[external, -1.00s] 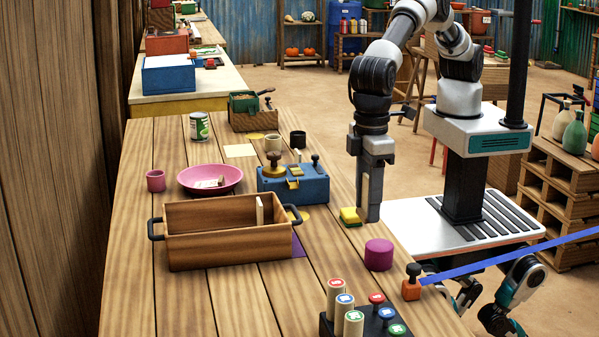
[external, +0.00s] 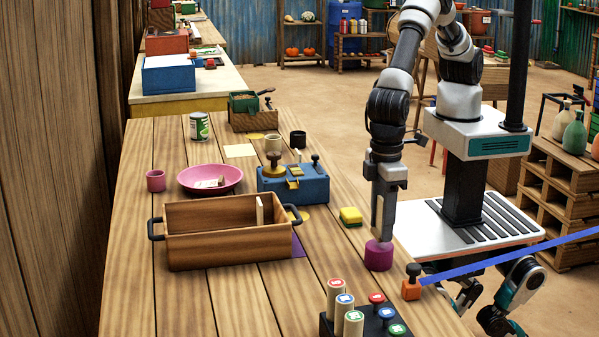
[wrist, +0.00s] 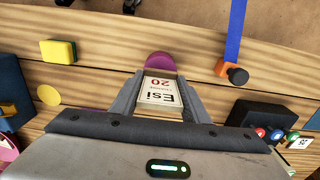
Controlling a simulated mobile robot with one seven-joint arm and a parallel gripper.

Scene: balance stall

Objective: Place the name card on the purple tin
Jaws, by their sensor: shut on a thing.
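The purple tin (external: 379,256) stands near the table's right edge. My gripper (external: 384,238) is directly over it, fingers pointing down, the tips at or just above its top; I cannot tell whether they touch. In the wrist view the name card (wrist: 160,89), cream with "Esi 20" printed on it, is held between the two fingers (wrist: 160,92). Part of the purple tin (wrist: 160,62) shows just beyond the card. The card is hidden by the fingers in the external view.
A yellow-green sponge (external: 351,216) lies behind the tin. An orange stamp-like block (external: 412,283) with a blue strap (external: 500,257) is close on its right. A black rack (external: 372,322) with coloured-top pegs stands in front. A wooden crate (external: 215,250) is to the left.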

